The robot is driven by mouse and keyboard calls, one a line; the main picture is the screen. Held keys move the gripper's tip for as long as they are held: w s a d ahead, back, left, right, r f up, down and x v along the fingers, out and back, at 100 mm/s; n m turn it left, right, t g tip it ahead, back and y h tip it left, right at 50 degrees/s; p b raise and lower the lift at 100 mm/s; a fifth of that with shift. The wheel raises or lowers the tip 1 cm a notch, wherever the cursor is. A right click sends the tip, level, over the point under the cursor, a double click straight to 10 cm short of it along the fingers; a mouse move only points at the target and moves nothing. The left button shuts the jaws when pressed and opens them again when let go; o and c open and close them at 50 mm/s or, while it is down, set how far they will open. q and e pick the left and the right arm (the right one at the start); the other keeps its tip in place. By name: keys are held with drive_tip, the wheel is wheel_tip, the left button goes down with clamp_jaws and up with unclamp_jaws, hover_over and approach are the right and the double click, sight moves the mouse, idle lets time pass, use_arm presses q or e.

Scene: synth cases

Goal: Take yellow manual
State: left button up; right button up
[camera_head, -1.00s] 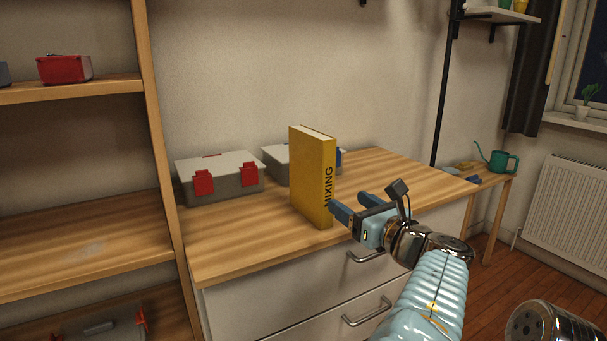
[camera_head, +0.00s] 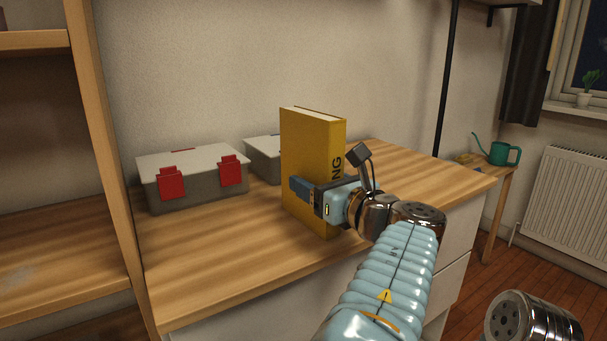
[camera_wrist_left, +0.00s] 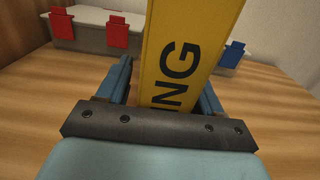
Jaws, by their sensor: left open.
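The yellow manual (camera_head: 302,150) stands upright on the wooden worktop, its dark-lettered spine facing my left gripper (camera_head: 312,184). The gripper is open around the manual's spine side. One blue finger lies along the front cover in the head view; the other is hidden behind the manual. In the left wrist view the manual (camera_wrist_left: 190,50) stands between the two fingers of the gripper (camera_wrist_left: 165,76), with a small gap at the left finger. Whether the right finger touches it, I cannot tell. My right gripper is not in view.
A grey case with red latches (camera_head: 200,188) stands left of the manual. A second grey case (camera_head: 262,147) is partly hidden behind it. A wooden shelf unit (camera_head: 100,150) bounds the left side. The worktop (camera_head: 410,172) is clear to the right.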

use_arm(q)
drive_tip(key=shift+r, duration=0.15)
clamp_jaws()
idle(0.4)
